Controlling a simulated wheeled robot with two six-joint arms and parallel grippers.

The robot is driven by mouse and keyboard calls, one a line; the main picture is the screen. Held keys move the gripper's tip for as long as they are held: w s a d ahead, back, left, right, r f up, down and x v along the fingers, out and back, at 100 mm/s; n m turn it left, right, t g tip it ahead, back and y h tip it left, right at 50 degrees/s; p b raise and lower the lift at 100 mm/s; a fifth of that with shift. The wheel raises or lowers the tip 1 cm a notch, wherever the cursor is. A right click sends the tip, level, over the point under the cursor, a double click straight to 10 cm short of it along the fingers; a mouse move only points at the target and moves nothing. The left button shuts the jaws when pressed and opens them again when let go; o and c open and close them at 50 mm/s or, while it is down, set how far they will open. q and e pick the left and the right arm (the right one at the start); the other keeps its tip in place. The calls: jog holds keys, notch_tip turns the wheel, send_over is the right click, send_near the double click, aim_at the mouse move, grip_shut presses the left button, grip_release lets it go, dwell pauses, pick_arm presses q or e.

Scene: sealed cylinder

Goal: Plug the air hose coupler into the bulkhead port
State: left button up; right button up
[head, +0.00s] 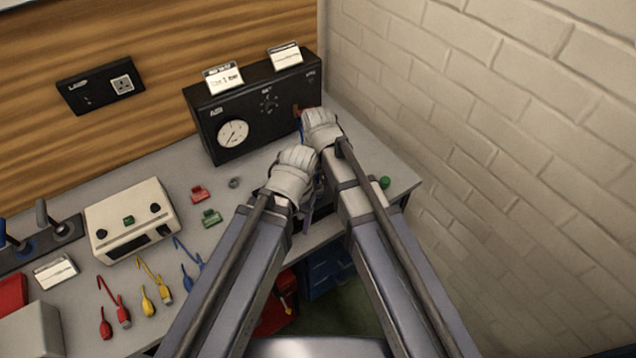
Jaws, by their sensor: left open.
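A black panel box (215,140) with a round gauge (233,134) stands at the back of the bench. My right gripper (318,122) is at the panel's right end, close against its front face. A red piece (308,112) and a sliver of blue show beside it; I cannot tell whether either is the hose coupler. The bulkhead port is not clearly visible there. My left gripper (296,162) is open, lower and to the left, over the bench in front of the panel. The fingertips of both grippers are mostly hidden by their wrists.
A cream box with knobs (132,220) stands to the left. Red (200,194) and green (211,217) fittings, a grey ring (234,183) and several coloured leads lie on the bench (235,262). A green knob (384,182) is at right, near a brick wall (500,130).

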pick_arm(q)
jog(key=shift+r, duration=0.1)
pick_arm(e)
notch_tip(320, 180, up, 8)
jog(key=p, duration=0.8)
pick_arm(q)
notch_tip(320, 180, up, 8)
pick_arm(e)
jog(key=shift+f, duration=0.1)
pick_arm(q)
jog(key=shift+f, duration=0.2)
pick_arm(e)
jog(key=shift+s+d+f, duration=0.1)
jog(key=shift+s+f, duration=0.05)
pick_arm(q)
notch_tip(320, 180, down, 8)
jog(key=b, duration=0.8)
jog(key=shift+a, duration=0.1)
pick_arm(e)
jog(key=s+d+f+m, duration=0.1)
jog(key=s+d+f, duration=0.2)
jog(key=s, duration=0.3)
jog(key=s+d+f+m+h, duration=0.1)
jog(key=s+d+f+m, duration=0.1)
jog(key=s+f, duration=0.2)
jog(key=shift+s+d+f, duration=0.25)
jog(key=shift+s+d, duration=0.15)
jog(key=shift+s, duration=0.45)
